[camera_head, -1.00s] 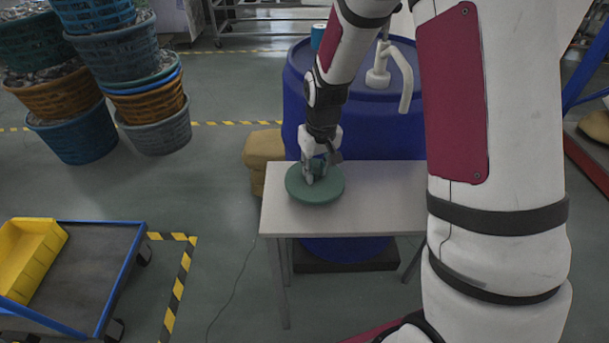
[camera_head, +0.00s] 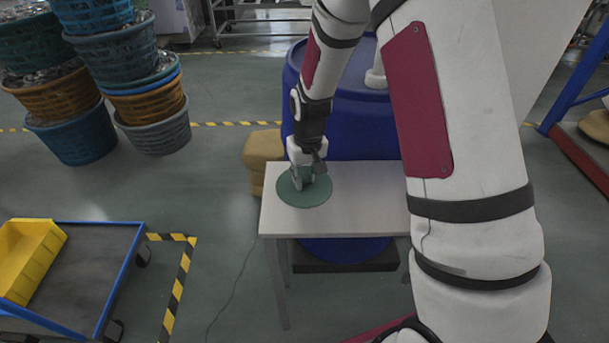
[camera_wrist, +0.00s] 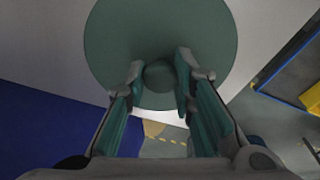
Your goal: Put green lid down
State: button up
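The green lid (camera_head: 318,197) is a round, flat disc that lies flat, apparently on the white table (camera_head: 365,210), near its left end. My gripper (camera_head: 304,180) points down over the middle of the lid. In the wrist view the lid (camera_wrist: 160,25) fills the upper middle, with its round knob (camera_wrist: 160,76) between the two fingertips of my gripper (camera_wrist: 160,66). The fingers sit close on either side of the knob and look closed on it. The underside of the lid is hidden.
A large blue barrel (camera_head: 350,125) stands right behind the table. Stacked baskets (camera_head: 135,85) are at the back left, and a cart with a yellow bin (camera_head: 28,260) is at the front left. The table's right part is bare.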

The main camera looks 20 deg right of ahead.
aim_at(307, 188)
jog(key=o, duration=0.3)
jog(key=shift+o, duration=0.2)
jog(key=shift+r, duration=0.1)
jog(key=s+r, duration=0.4)
jog(key=r, duration=0.6)
jog(key=s+r, duration=0.4)
jog(key=r, duration=0.5)
jog(key=s+r, duration=0.3)
jog(key=s, duration=0.9)
jog(key=s+r+t, duration=0.1)
jog(key=s+r, duration=0.3)
jog(key=s, duration=0.8)
jog(key=shift+d+r+m+t+p, duration=0.15)
jog(key=shift+r+m+t+p, duration=0.15)
jog(key=shift+m+p, duration=0.1)
